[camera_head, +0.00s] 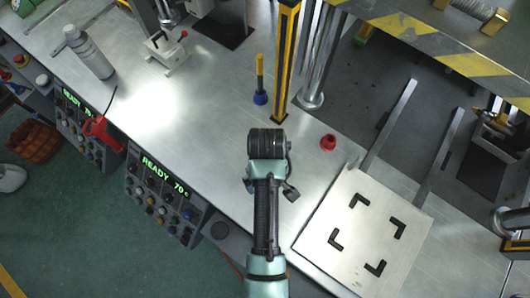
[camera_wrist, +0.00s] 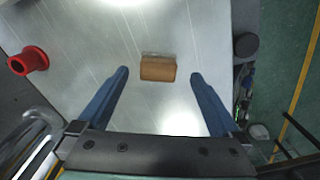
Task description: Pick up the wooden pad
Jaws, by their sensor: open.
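The wooden pad (camera_wrist: 158,69) is a small brown block. In the wrist view it lies on the bare metal table top (camera_wrist: 85,42), in the gap between my fingertips as seen from the wrist. My gripper (camera_wrist: 159,74) is open, its two blue fingers on either side of the pad in the picture. Nothing is held. I cannot tell how far the fingertips are above the table. In the head view I do not see the pad, and my arm covers part of the table.
A red flanged piece (camera_wrist: 28,60) stands left of the pad; it also shows in the head view (camera_head: 328,143). A blue-based screwdriver-like tool (camera_head: 260,90) stands near a yellow post (camera_head: 286,60). A white plate with black corner marks (camera_head: 362,238) lies right of my arm.

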